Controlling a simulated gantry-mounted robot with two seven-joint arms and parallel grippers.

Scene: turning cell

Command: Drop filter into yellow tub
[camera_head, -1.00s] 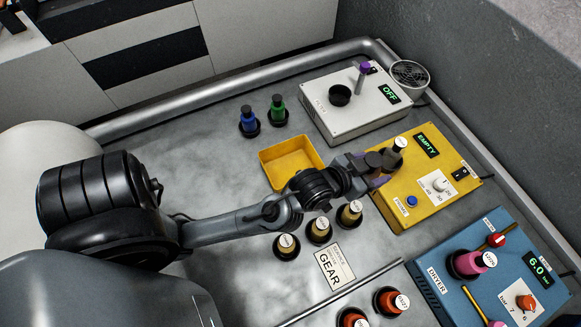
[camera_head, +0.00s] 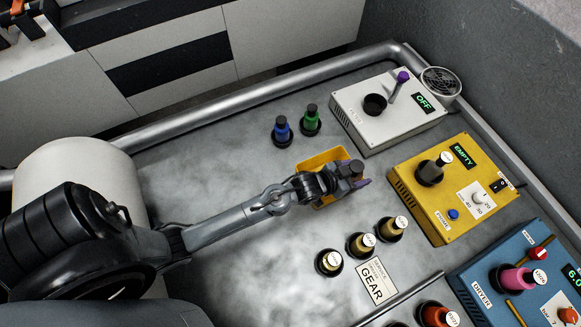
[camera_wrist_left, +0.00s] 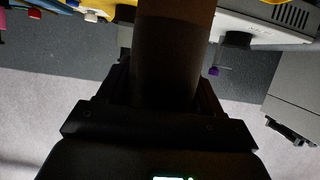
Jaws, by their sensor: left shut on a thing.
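The yellow tub (camera_head: 318,160) stands on the grey table in the head view, partly hidden by my left arm and gripper. My left gripper (camera_head: 353,178) is over the tub's right side, its purple fingertips showing. It is shut on a dark cylinder, the filter (camera_head: 356,166), which also fills the upper middle of the left wrist view (camera_wrist_left: 172,55). The filter's lower end is hidden, so I cannot tell its height above the tub. My right gripper is not in view.
The yellow machine (camera_head: 463,207) reads EMPTY and holds a capped bottle (camera_head: 442,160). A white machine (camera_head: 354,122) reading OFF stands behind. Blue (camera_head: 282,129) and green (camera_head: 311,119) bottles stand behind the tub; several gold bottles (camera_head: 362,244) stand in front.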

